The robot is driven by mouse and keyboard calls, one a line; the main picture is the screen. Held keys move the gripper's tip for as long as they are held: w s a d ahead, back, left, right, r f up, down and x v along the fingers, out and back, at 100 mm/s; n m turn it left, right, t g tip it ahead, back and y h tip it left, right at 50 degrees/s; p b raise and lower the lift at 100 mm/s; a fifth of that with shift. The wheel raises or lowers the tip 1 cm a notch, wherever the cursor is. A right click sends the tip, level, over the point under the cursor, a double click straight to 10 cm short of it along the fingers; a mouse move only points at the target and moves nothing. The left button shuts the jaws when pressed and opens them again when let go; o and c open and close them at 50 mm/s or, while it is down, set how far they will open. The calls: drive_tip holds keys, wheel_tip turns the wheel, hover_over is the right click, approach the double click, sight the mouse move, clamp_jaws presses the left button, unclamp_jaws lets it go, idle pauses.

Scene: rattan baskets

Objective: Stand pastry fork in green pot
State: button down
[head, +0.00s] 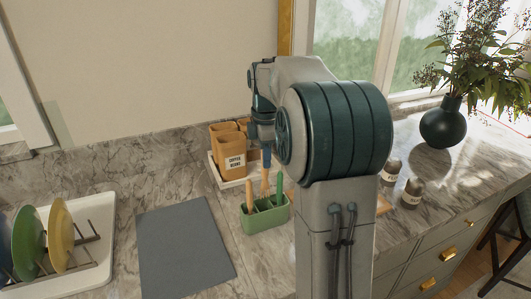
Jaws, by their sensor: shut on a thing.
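The green pot (265,218) is a low green holder with compartments, standing on the marble counter. A wooden-handled utensil (254,190) and a green-handled one (279,182) stand up from it. My gripper (266,152) is above the pot, pointing down, partly hidden by my own arm. It is shut on a slim upright piece with a brown lower part, which I take to be the pastry fork (265,181). The fork's lower end is at the pot's back edge. I cannot tell whether it is inside a compartment or behind the rim.
Brown canisters (235,163), one labelled coffee beans, stand on a white tray behind the pot. A grey mat (183,247) and a white dish rack (92,258) with plates are left. Small jars (411,193) and a dark vase (445,124) stand right of my arm.

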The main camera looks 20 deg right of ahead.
sight(266, 174)
drive_tip(key=shift+f+b, duration=2.75)
drive_tip(key=shift+f, duration=1.8)
drive_tip(key=c, duration=1.3)
unclamp_jaws()
wheel_tip(266, 174, up, 14)
drive_tip(key=shift+f+p, duration=0.1)
drive_tip(key=shift+p, duration=0.2)
